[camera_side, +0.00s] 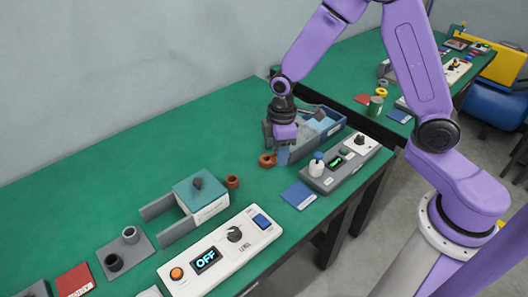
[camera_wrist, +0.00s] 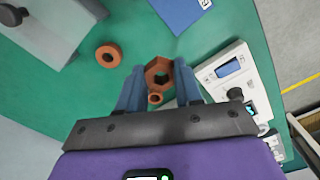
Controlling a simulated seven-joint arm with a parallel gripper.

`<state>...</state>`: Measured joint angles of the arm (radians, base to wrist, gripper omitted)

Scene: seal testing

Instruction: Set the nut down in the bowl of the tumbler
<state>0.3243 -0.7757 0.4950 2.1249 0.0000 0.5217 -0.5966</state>
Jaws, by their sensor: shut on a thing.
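My gripper (camera_side: 281,155) is low over the green table in the side view. In the wrist view, my gripper (camera_wrist: 159,92) has its two blue fingers on either side of a copper-orange hexagonal nut (camera_wrist: 150,70) with a dark hole. A smaller orange ring lies just below it there. In the side view the nut (camera_side: 266,160) shows left of the fingertips; I cannot tell how far above the table it is. A blue-grey open-topped unit (camera_side: 334,127) stands behind and right of my gripper. I cannot tell whether it is the tumbler; no bowl is clearly seen.
A second orange ring (camera_side: 232,181) lies left of my gripper, by a teal-topped grey fixture (camera_side: 200,192). A white control box (camera_side: 225,255) with an OFF display is at the front.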

